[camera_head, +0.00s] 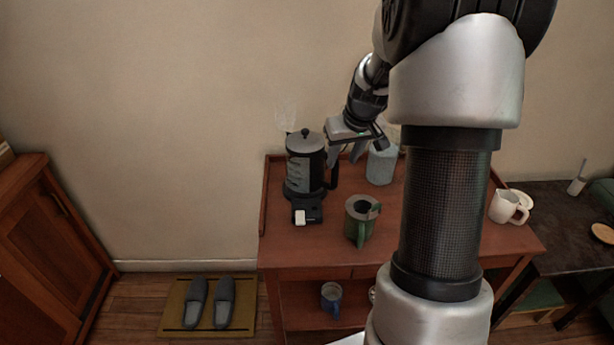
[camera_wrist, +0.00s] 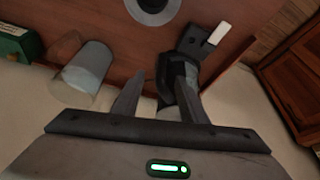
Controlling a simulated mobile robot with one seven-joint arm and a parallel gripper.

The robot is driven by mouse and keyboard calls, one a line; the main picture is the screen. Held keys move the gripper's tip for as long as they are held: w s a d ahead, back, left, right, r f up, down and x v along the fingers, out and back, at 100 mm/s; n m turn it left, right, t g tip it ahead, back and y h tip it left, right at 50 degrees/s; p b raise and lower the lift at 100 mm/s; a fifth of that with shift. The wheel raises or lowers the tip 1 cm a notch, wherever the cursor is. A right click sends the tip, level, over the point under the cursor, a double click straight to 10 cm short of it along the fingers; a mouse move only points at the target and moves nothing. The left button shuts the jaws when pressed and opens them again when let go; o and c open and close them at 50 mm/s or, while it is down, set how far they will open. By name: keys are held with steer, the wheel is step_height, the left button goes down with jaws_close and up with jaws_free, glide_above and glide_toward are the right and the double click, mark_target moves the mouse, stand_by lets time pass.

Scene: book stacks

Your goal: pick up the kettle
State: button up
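My gripper (camera_head: 345,156) is just right of the handle, fingers apart and pointing down. In the wrist view the kettle (camera_wrist: 172,82) shows partly behind the right finger of my gripper (camera_wrist: 158,88), which is open. I cannot tell whether a finger touches the handle.
A pale blue-grey container (camera_head: 381,166) stands close right of my gripper. A cream jug (camera_head: 506,208) is at the right. A blue mug (camera_head: 331,298) is on the lower shelf. The wall is close behind the table.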

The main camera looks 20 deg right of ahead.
mark_target(335, 176)
steer(key=b+x, duration=0.2)
steer(key=x, duration=0.8)
steer(key=shift+w+a+f, duration=0.2)
steer(key=shift+w+f, duration=0.05)
steer(key=shift+c, duration=0.4)
jaws_close()
steer(key=shift+s, duration=0.1)
stand_by(0.5)
steer(key=shift+d+r, duration=0.1)
